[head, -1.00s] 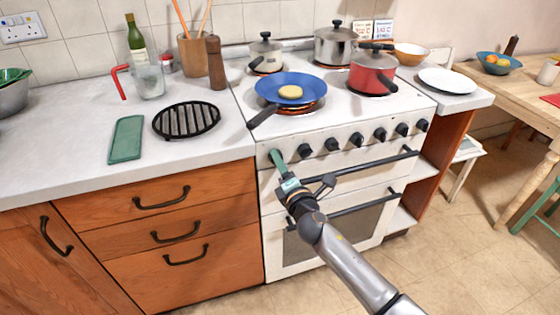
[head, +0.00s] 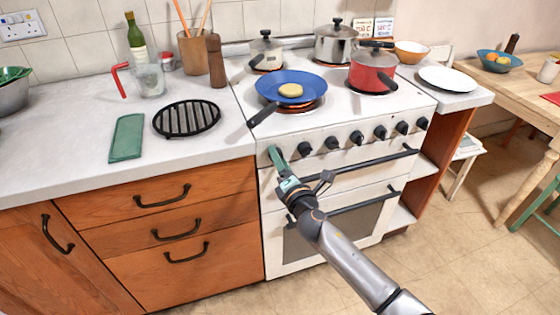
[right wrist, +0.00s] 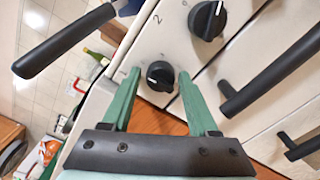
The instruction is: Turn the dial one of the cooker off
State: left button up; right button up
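The cooker (head: 350,118) is white, with a row of several black dials along its front panel. I take the leftmost as dial one; in the right wrist view this black dial (right wrist: 160,76) with a pale pointer mark sits between my fingertips. My right gripper (head: 276,156) has green fingers and is at the left end of the dial row, hiding that dial in the head view. The fingers are apart, one on each side of the dial, with narrow gaps showing. I cannot tell how far they reach over it. My left gripper is not in view.
A blue frying pan (head: 300,83) with a yellow item sits on a glowing front-left ring; its dark handle (head: 263,117) juts out just above my right gripper. A red pot (head: 371,75) stands to its right. The oven's dark handle bars project below the dials.

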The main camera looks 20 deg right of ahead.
jog(key=shift+o, duration=1.1)
jog(key=shift+s, duration=0.15)
jog(key=s, duration=1.2)
jog(key=shift+s+d+p, duration=0.15)
jog(key=shift+d+p, duration=0.05)
jog(key=shift+p, duration=0.1)
